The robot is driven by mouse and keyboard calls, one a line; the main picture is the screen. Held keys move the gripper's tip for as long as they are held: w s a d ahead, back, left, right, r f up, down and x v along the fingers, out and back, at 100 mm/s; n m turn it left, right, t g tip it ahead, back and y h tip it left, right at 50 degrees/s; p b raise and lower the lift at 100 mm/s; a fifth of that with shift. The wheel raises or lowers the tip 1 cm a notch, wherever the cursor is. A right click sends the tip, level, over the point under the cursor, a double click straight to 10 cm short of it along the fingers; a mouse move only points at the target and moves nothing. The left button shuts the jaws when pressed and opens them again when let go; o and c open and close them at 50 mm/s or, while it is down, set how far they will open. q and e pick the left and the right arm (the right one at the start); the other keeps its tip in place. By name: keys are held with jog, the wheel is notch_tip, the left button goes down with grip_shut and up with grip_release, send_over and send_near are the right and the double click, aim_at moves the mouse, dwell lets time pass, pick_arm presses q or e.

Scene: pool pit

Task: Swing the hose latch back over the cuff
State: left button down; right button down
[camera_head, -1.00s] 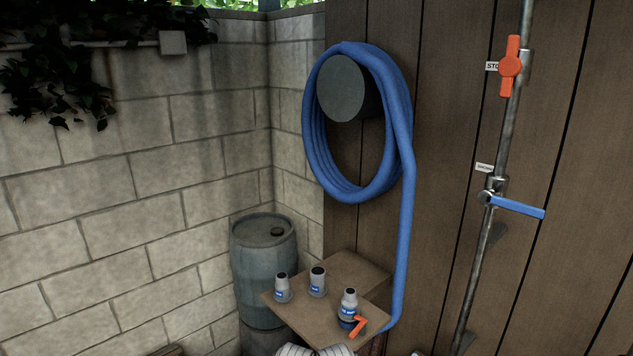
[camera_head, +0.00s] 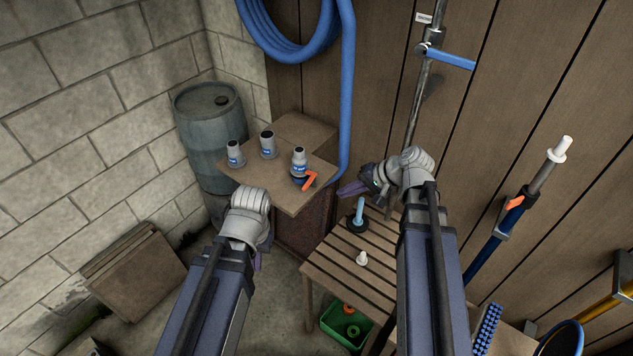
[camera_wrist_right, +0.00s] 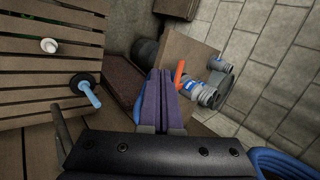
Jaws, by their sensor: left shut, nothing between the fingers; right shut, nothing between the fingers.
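The orange hose latch (camera_head: 310,180) sticks out to the right and front from the base of the nearest grey fitting (camera_head: 299,160), near the shelf's right edge. A dark blue cuff (camera_head: 298,181) shows low around that fitting. In the right wrist view the orange latch (camera_wrist_right: 179,74) lies just beyond my fingertips, beside the fitting (camera_wrist_right: 203,93). My right gripper (camera_head: 350,190) is shut and empty, to the right of the latch and apart from it in the head view. My left gripper (camera_head: 257,263) is shut, in front of the shelf, its fingers mostly hidden by the wrist.
The shelf (camera_head: 262,186) also holds two more grey fittings (camera_head: 268,145). The blue hose (camera_head: 346,90) hangs down behind its right edge. A slatted table (camera_head: 345,270) with a blue-handled black tool (camera_head: 359,214) and white piece (camera_head: 362,258) stands right. A barrel (camera_head: 210,130) stands behind.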

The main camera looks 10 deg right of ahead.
jog(key=w+d+r+m+t, duration=0.1)
jog(key=d+r, duration=0.1)
jog(key=b, duration=0.7)
send_near(307, 187)
jog(key=x, duration=0.6)
jog(key=shift+d+f, duration=0.2)
jog(key=shift+f, duration=0.4)
jog(key=shift+a, duration=0.1)
jog(key=shift+w+a+m+t, duration=0.2)
jog(key=shift+a+m, duration=0.1)
jog(key=shift+a, duration=0.15)
jog(key=shift+w+a+m+t, duration=0.2)
jog(key=shift+a+m, duration=0.1)
jog(key=shift+a, duration=0.1)
jog(key=shift+d, duration=0.25)
